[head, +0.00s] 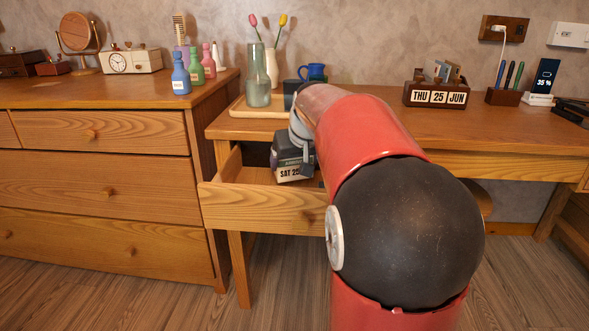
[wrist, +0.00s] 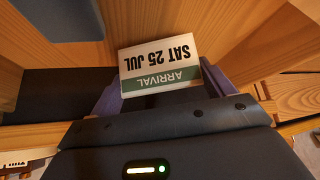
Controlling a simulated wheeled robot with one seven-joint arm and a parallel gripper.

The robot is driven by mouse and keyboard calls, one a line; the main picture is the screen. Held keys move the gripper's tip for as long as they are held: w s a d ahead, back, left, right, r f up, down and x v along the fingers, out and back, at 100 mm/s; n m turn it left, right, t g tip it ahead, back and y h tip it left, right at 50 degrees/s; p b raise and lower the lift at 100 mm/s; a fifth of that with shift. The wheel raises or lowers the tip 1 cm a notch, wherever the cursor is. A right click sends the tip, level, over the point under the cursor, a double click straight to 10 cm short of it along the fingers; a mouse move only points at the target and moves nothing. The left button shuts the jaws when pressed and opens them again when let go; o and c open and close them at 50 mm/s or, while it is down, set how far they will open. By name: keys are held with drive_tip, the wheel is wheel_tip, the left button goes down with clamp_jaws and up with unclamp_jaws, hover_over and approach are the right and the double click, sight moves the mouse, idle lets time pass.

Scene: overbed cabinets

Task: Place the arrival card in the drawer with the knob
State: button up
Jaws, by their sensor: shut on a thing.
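The arrival card (head: 295,174) is a small white card with a green band, lettered "ARRIVAL" and "SAT 25 JUL". It fills the middle of the wrist view (wrist: 162,62), upside down. My gripper (wrist: 160,92) is shut on it, with one finger at each side edge. In the head view my gripper (head: 294,156) is over the open drawer (head: 262,207) at the left of the desk, with the card's lower edge near or below the rim of the front. Contact with the drawer floor cannot be told.
The desk (head: 345,132) carries a tray (head: 240,107) with vases, a blue mug (head: 315,72), a date block (head: 437,94) and a pen holder (head: 503,97). A dresser (head: 95,155) with shut drawers stands close at the left. In the wrist view, wooden walls surround the card.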

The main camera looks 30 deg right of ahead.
drive_tip(key=shift+w+r+g+y+p, duration=0.15)
drive_tip(key=shift+g+p, duration=0.2)
drive_tip(key=shift+g, duration=0.25)
drive_tip(key=shift+w+r+g+y+p, duration=0.15)
drive_tip(key=shift+g+p, duration=0.15)
drive_tip(key=shift+g, duration=0.3)
drive_tip(key=shift+s+f+b, duration=0.1)
drive_tip(key=shift+f+b, duration=0.45)
drive_tip(key=shift+f, duration=1)
drive_tip(key=o, duration=0.9)
drive_tip(key=shift+f, duration=0.1)
drive_tip(key=shift+s+r, duration=0.1)
drive_tip(key=shift+r, duration=0.45)
drive_tip(key=p+v, duration=0.2)
drive_tip(key=v, duration=0.9)
drive_tip(key=shift+s, duration=0.1)
drive_tip(key=shift+a, duration=0.1)
